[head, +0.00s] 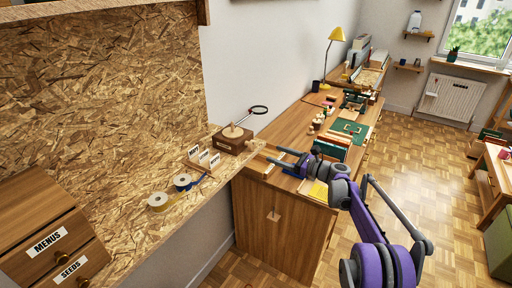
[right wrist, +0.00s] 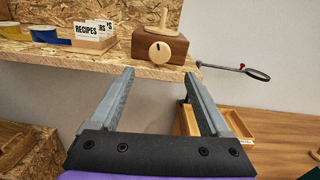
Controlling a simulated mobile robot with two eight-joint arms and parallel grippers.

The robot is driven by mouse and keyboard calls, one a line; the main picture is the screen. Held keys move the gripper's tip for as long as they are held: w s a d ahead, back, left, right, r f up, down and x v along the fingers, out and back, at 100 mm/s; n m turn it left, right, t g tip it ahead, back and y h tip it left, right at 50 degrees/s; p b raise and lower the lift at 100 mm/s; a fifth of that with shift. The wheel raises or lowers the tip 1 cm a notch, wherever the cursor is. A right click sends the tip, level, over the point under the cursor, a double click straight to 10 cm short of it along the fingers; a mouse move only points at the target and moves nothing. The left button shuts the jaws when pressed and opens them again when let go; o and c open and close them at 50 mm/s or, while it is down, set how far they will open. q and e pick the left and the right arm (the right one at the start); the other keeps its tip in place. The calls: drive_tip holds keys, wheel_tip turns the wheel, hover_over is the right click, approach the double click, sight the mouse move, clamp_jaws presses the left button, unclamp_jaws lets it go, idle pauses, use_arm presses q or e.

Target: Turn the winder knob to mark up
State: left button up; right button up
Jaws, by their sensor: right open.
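The winder is a dark brown wooden box (head: 232,139) on the end of the chipboard shelf, with a peg on top. In the right wrist view the box (right wrist: 178,45) shows its pale round knob (right wrist: 160,52) on the side facing me. A short dark mark on the knob sits above its middle, close to upright. My right gripper (right wrist: 158,75) is open and empty, its fingers apart and pointing toward the knob without touching it. In the head view the right gripper (head: 277,160) is to the right of the box. My left gripper is not in view.
A card holder (head: 204,158) and tape rolls (head: 158,201) lie on the shelf (head: 130,225) left of the winder. A rod with a dark ring (head: 259,109) sticks out by the box. A wooden cabinet (head: 270,225) and cluttered desk stand to the right.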

sight(254, 146)
drive_tip(key=p+x, duration=0.2)
drive_tip(key=x, duration=0.7)
drive_tip(key=shift+r, duration=0.15)
drive_tip(key=shift+w+a, duration=0.25)
drive_tip(key=shift+a, duration=0.1)
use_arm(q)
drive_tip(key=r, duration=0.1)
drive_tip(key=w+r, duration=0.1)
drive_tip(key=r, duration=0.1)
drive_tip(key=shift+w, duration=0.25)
